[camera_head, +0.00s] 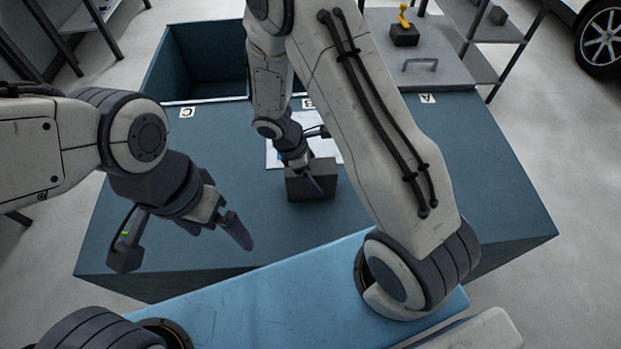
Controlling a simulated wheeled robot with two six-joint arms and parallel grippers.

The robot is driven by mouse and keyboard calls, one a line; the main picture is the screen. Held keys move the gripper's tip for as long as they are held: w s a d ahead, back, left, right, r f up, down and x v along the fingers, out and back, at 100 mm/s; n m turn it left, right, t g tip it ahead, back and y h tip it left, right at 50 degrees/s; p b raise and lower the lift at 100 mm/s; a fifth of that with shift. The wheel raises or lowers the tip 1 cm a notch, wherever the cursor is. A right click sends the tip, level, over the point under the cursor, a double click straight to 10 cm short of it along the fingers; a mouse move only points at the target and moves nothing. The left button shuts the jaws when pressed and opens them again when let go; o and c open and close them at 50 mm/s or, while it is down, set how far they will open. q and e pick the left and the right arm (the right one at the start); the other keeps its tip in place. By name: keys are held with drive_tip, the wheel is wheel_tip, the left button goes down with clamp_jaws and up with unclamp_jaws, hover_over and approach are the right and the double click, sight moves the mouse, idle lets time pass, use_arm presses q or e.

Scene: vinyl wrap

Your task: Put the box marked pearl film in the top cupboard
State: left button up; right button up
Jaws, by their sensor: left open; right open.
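A dark grey box (309,190) sits on the blue-grey worktop near its middle; no marking on it is readable, so I cannot tell if it is the pearl film box. My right gripper (305,166) is open and reaches down at the top of this box, with one dark finger in front of it; contact is unclear. My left gripper (228,226) is open and empty over the worktop's left part. No top cupboard is recognisable.
An open bin (205,70) stands behind label C (187,113). A handled lid (440,73) behind label A (428,98) bears a dark block with a yellow item (404,22). A white sheet (282,158) lies behind the box. Shelves stand at back left and right.

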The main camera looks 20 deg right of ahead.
drive_tip(key=shift+f, duration=0.25)
idle(0.4)
clamp_jaws()
